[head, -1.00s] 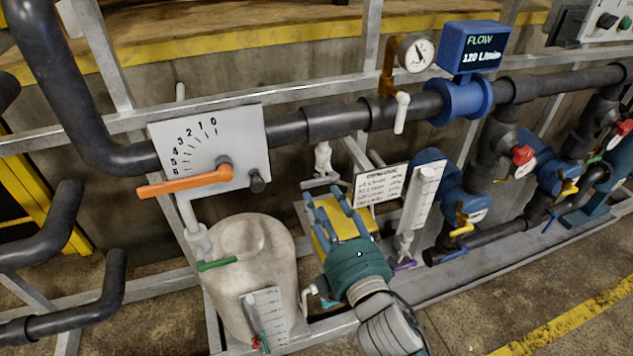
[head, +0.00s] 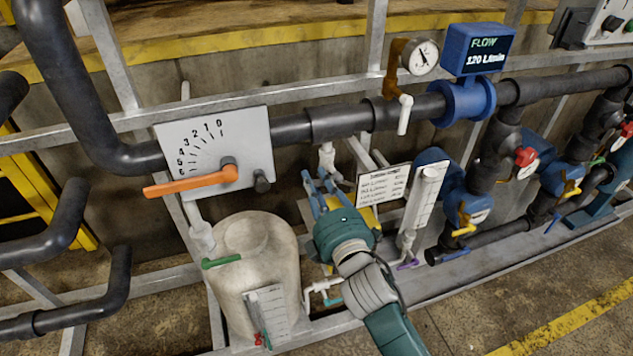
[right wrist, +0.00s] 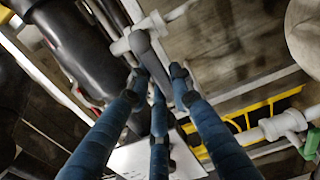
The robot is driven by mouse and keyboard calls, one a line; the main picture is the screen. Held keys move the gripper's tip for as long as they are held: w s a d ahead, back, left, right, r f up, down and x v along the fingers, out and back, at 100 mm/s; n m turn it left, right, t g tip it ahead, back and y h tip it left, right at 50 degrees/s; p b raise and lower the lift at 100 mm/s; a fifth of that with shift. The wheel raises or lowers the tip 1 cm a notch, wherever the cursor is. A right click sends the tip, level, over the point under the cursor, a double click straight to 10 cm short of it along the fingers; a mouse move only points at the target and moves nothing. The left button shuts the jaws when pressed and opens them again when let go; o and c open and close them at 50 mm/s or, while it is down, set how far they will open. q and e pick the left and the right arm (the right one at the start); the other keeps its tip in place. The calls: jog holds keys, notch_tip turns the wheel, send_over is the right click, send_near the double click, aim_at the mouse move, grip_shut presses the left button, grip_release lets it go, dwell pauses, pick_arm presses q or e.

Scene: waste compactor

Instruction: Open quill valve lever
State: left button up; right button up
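A white valve fitting (head: 327,158) stands under the black main pipe in the head view, just beyond my right gripper (head: 318,188). In the right wrist view, a white fitting (right wrist: 130,42) carries a grey lever (right wrist: 150,52), which looks like the quill valve lever. The lever points toward my right gripper (right wrist: 158,88), and its end lies between the blue fingertips. The fingers are apart; whether they touch the lever I cannot tell. In the head view the lever is not clearly distinguishable near the fingers. My left gripper is in neither view.
The black main pipe (head: 340,121) runs above the gripper. A placard (head: 383,186) and a clear flow tube (head: 425,193) stand close on its right, a pale tank (head: 250,262) on its left. An orange lever (head: 190,182) sits on a scale plate at upper left.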

jog(key=shift+f, duration=0.1)
grip_shut()
jog(key=f+n, duration=0.1)
jog(key=n, duration=0.3)
jog(key=shift+d+f+p, duration=0.1)
jog(key=shift+f+p, duration=0.3)
jog(key=d+f+n+p, duration=0.1)
jog(key=n, duration=0.3)
jog(key=w+d+f+n+p, duration=0.1)
jog(key=n, duration=0.4)
jog(key=d+f+n+p, duration=0.1)
jog(key=d+n, duration=0.1)
jog(key=n, duration=0.3)
jog(key=shift+w+f, duration=0.15)
jog(key=shift+f, duration=0.15)
jog(key=shift+d, duration=0.1)
jog(key=o, duration=1)
grip_release()
